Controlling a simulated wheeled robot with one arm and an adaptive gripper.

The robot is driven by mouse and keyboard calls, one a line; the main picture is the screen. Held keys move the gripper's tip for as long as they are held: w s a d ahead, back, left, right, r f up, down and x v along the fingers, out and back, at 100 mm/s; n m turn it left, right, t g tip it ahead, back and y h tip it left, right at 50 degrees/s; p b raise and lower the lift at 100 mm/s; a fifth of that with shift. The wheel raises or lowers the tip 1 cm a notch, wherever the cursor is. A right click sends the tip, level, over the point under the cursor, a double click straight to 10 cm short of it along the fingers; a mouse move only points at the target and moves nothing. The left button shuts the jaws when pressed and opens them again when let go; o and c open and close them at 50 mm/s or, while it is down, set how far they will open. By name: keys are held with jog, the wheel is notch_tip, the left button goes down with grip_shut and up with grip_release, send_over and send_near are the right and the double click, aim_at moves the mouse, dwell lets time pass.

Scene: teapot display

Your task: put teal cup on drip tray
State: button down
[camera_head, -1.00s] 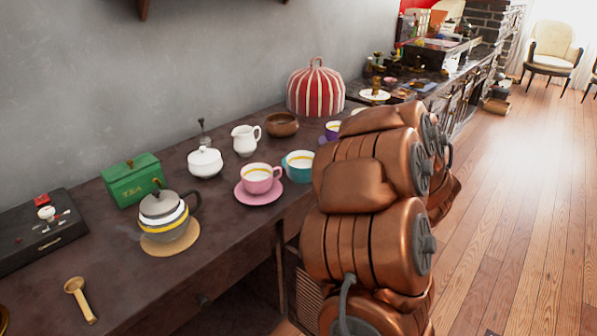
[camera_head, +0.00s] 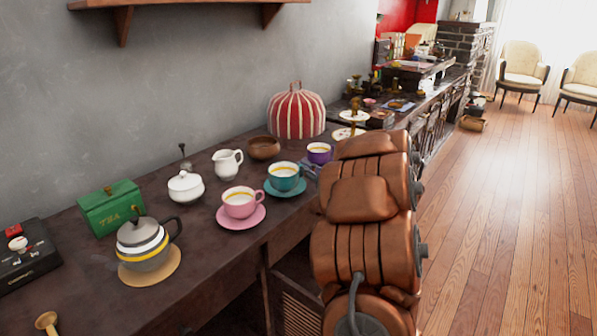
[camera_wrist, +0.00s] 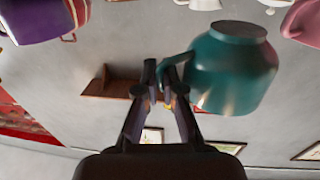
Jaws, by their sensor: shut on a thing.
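The teal cup (camera_head: 284,178) is upright, with pale contents and a yellow band inside. In the head view it appears over the teal saucer (camera_head: 299,191). My gripper (camera_wrist: 166,88) is shut on the cup's handle, on the side facing my arm. In the wrist view, which is upside down, the cup (camera_wrist: 235,70) hangs beside my fingertips and its bare foot shows with no saucer against it. My arm hides my gripper in the head view. I cannot surely pick out the drip tray.
A pink cup (camera_head: 240,202) on a saucer stands left of the teal cup. A purple cup (camera_head: 320,152) stands right, close to my arm. A white creamer (camera_head: 227,163), sugar bowl (camera_head: 185,187) and brown bowl (camera_head: 263,147) stand behind. Open floor (camera_head: 500,220) lies right.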

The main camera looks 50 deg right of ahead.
jog(key=w+d, duration=0.2)
jog(key=w, duration=0.1)
jog(key=w+d, duration=0.2)
jog(key=shift+f, duration=0.4)
jog(key=shift+w+d+f, duration=0.2)
jog(key=shift+f, duration=0.6)
jog(key=shift+w+d+f, duration=0.15)
jog(key=shift+f, duration=0.6)
jog(key=shift+f, duration=0.1)
jog(key=c, duration=1.3)
grip_release()
jog(key=shift+f+b, duration=0.2)
jog(key=shift+b, duration=0.6)
